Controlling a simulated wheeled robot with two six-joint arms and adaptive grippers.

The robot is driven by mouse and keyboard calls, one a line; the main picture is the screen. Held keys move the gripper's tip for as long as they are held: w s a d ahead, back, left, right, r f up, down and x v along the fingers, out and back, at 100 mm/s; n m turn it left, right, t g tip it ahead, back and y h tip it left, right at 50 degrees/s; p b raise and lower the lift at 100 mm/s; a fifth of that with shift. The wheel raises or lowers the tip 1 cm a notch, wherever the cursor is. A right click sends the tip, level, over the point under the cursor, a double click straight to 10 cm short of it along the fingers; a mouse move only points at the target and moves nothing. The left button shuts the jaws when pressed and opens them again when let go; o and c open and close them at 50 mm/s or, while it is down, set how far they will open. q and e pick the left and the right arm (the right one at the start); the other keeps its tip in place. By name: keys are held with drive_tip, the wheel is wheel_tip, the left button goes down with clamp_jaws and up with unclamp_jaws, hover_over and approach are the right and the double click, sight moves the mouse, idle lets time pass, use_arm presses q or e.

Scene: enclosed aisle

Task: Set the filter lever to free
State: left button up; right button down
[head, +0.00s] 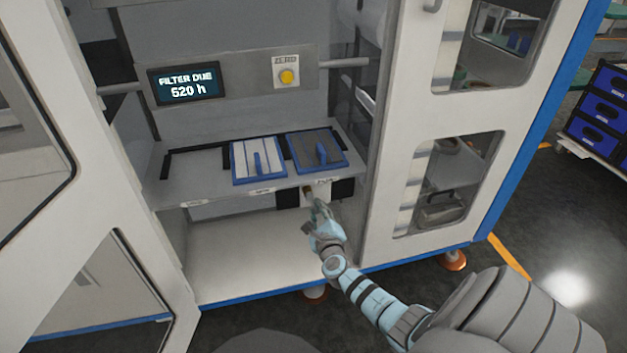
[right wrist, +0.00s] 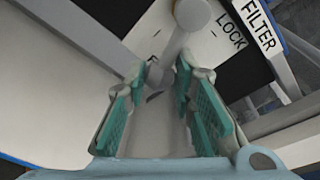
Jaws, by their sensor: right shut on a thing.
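The filter lever (right wrist: 178,40) is a grey bar with a round pivot, on a white plate (right wrist: 212,42) in the right wrist view. LOCK is printed to the right of the lever; a part-hidden letter shows near its lower end. My right gripper (right wrist: 168,76) is shut on the lever's lower end, between its teal pads. In the head view my right gripper (head: 313,203) reaches up to the plate (head: 323,190) under the shelf's front edge and hides most of the lever. My left gripper is not in view.
Two blue-framed filters (head: 258,161) (head: 317,150) sit on the shelf (head: 205,172) above. A display (head: 187,83) reads FILTER DUE 620 h, with a yellow button (head: 287,77) beside it. Open cabinet doors (head: 400,190) (head: 95,200) flank the opening. The lower bay (head: 235,265) is empty.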

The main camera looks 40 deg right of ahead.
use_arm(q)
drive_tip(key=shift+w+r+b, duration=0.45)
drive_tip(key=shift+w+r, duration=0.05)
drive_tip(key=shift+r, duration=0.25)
use_arm(e)
drive_tip(key=shift+w+a+f+m+t+y, duration=0.2)
drive_tip(key=shift+a+m, duration=0.3)
drive_tip(key=shift+m, duration=0.35)
drive_tip(key=shift+w+a+f+m+t+y, duration=0.1)
drive_tip(key=shift+w+a+m+y, duration=0.15)
drive_tip(key=shift+a+m, duration=0.45)
drive_tip(key=shift+d+m, duration=0.2)
drive_tip(key=shift+m, duration=0.05)
drive_tip(key=c, duration=1.6)
unclamp_jaws()
drive_tip(key=shift+w+r, duration=0.1)
drive_tip(key=shift+w, duration=0.05)
drive_tip(key=v, duration=1.2)
drive_tip(key=shift+r, duration=0.1)
